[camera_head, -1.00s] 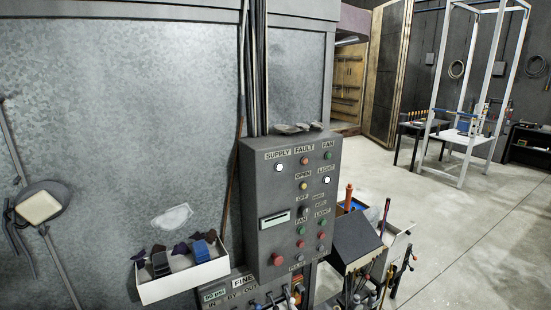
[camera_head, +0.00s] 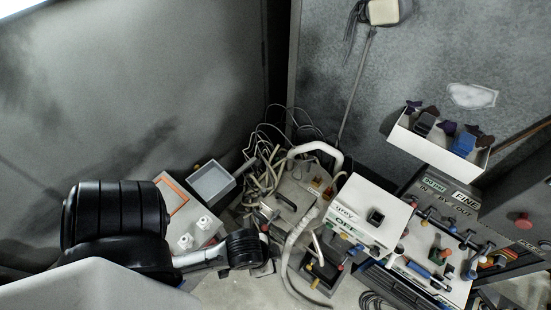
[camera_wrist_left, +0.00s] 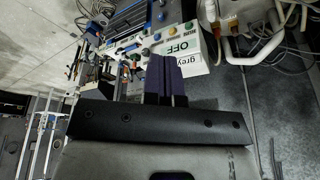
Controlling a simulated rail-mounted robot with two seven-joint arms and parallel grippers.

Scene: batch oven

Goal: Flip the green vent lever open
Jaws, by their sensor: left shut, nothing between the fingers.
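I cannot make out the green vent lever for certain. A small green part (camera_head: 441,256) shows among the coloured handles of the valve panel (camera_head: 410,262) at the right of the head view; whether it is the lever is unclear. My left arm reaches in from the left in the head view, but its fingertips cannot be made out there. In the left wrist view my left gripper (camera_wrist_left: 163,62) is shut and empty, its dark fingers in front of the white box marked "grey OFF" (camera_wrist_left: 188,62). My right gripper is in neither view.
The "grey OFF" box (camera_head: 362,203) stands left of the valve panel. Tangled hoses and cables (camera_head: 262,172) lie left of it. A white bin (camera_head: 440,157) with dark and blue items is on the wall above. A grey tray (camera_head: 212,184) sits near my arm.

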